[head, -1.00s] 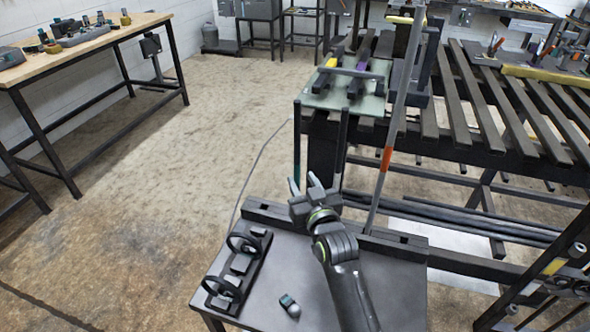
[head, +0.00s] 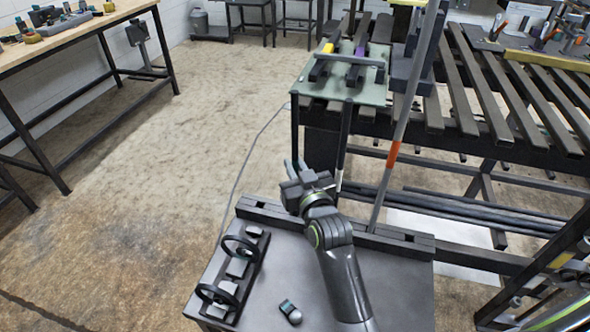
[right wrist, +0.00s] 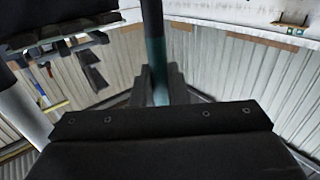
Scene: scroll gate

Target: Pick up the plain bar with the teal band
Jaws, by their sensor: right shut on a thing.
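The dark plain bar with the teal band (head: 294,128) stands upright at the far left of the rack slot, below the glass plate's left corner. In the right wrist view the bar (right wrist: 152,22) runs down between my fingers, its teal part (right wrist: 158,66) just above and between them. My right gripper (head: 294,170) is shut on this bar near its lower part. The bar's bottom end is hidden by the gripper. My left gripper is not in view.
A second dark bar (head: 344,140) with a pale lower part and a long grey bar with an orange band (head: 393,153) stand to the right. A glass plate (head: 335,90) carries short bars. A small cart top (head: 262,290) holds two black rings.

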